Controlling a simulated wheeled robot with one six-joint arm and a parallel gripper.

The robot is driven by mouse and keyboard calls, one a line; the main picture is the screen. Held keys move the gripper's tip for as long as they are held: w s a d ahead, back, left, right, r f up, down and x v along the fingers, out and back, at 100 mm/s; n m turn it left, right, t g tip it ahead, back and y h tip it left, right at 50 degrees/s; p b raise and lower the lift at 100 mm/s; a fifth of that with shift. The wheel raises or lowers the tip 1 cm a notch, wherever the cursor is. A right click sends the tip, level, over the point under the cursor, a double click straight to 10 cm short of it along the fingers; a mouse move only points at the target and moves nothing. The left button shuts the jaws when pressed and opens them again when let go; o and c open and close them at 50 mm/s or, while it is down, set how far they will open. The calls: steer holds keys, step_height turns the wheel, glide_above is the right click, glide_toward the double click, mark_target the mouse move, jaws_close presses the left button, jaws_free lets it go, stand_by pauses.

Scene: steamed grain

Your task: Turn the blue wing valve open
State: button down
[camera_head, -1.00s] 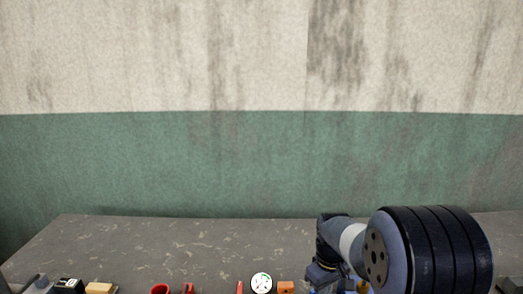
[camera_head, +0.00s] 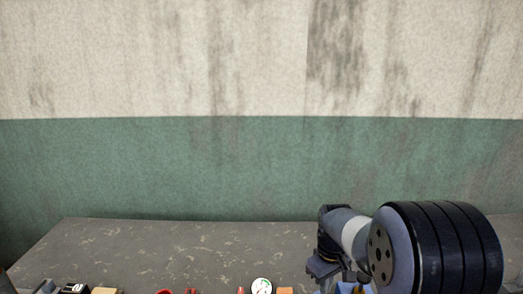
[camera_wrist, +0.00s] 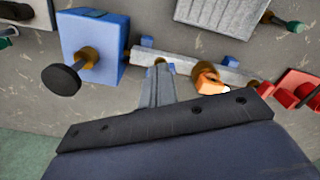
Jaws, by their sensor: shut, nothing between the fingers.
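In the wrist view, small blue parts (camera_wrist: 147,41) show on a grey bar (camera_wrist: 195,68) just beyond my fingertips. They may belong to the blue wing valve, but its wings and angle are largely hidden by my fingers. My gripper (camera_wrist: 160,72) is shut and empty, its fingers together over the bar near the blue parts. I cannot tell whether they touch.
A blue box (camera_wrist: 105,38) with a brass stem and black knob (camera_wrist: 62,80) is left of my fingers. An orange part (camera_wrist: 207,77) and red parts (camera_wrist: 297,90) are to the right. In the head view, a round white gauge (camera_head: 262,286) stands on the grey bench (camera_head: 180,245).

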steer(key=f, duration=0.2)
steer(key=d+f+b, duration=0.1)
steer(key=f, duration=0.1)
steer(key=d+f+b, duration=0.1)
steer(key=f, duration=0.1)
steer(key=shift+w+f, duration=0.1)
steer(key=shift+w, duration=0.25)
stand_by(0.4)
steer(key=shift+w+a, duration=0.4)
steer(key=shift+a, duration=0.05)
stand_by(0.9)
steer(key=shift+s+a, duration=0.35)
steer(key=shift+a, duration=0.3)
stand_by(0.5)
steer(key=shift+s, duration=0.15)
